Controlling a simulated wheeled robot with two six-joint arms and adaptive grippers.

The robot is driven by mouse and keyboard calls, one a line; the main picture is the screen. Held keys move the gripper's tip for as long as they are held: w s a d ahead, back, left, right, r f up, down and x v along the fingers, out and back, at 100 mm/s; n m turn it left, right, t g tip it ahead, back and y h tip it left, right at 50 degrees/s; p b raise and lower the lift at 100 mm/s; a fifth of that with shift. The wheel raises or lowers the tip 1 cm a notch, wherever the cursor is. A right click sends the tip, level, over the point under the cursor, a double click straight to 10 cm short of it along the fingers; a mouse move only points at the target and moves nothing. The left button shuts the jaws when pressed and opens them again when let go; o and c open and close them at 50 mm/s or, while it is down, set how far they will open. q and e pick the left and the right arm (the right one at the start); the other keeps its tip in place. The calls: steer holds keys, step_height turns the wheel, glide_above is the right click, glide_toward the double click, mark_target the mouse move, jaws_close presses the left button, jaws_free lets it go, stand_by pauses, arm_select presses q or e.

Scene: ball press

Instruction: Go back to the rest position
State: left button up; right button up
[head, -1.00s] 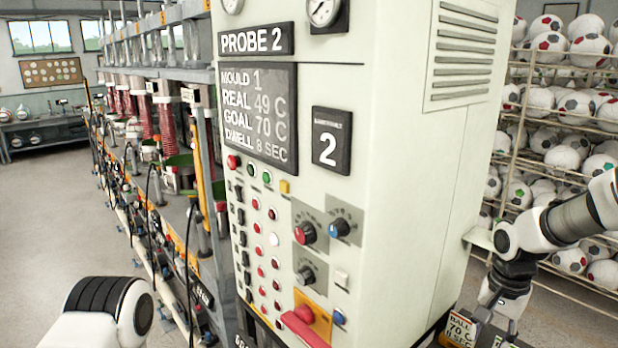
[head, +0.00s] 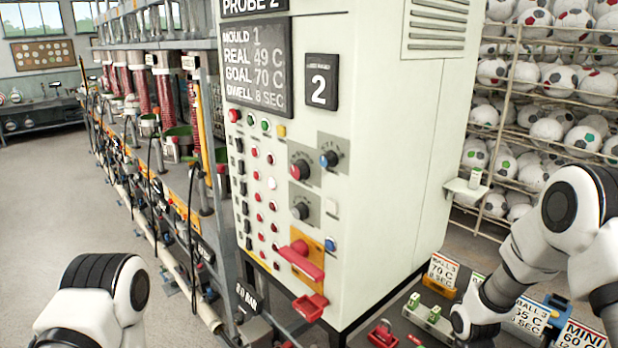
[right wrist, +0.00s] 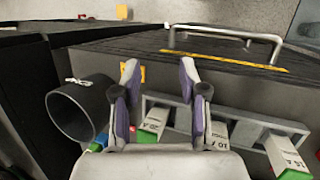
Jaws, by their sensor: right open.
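My right arm comes in from the right in the head view, bent over the low surface with the cards; its gripper is hidden there behind the arm. In the right wrist view my right gripper (right wrist: 160,80) is open, its two purple-lined fingers apart with nothing between them. Beyond it lies a grey rack (right wrist: 240,120) with several white labelled blocks. My left arm shows only as a white link at the lower left of the head view; the left gripper is out of view.
The tall cream control cabinet (head: 370,130) stands in the middle, with a red lever (head: 300,260) low on its front. Ball racks (head: 545,100) are behind. A dark cylinder (right wrist: 80,108) is left in the wrist view.

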steer(key=s+a+f+n+t+b, duration=0.1)
steer(key=s+a+f+n+b, duration=0.15)
steer(key=s+f, duration=0.75)
steer(key=s+a+f+n+b, duration=0.2)
steer(key=s+a+f+n, duration=0.1)
steer(key=s+f, duration=0.7)
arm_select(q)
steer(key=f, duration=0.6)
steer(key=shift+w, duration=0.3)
arm_select(e)
steer(key=w+n+t, duration=0.1)
steer(key=w, duration=0.1)
steer(key=w+r+n+t, duration=0.1)
steer(key=w+n+t, duration=0.1)
steer(key=shift+w+d+r+t, duration=0.1)
steer(key=shift+w+t, duration=0.05)
steer(key=shift+t, duration=0.15)
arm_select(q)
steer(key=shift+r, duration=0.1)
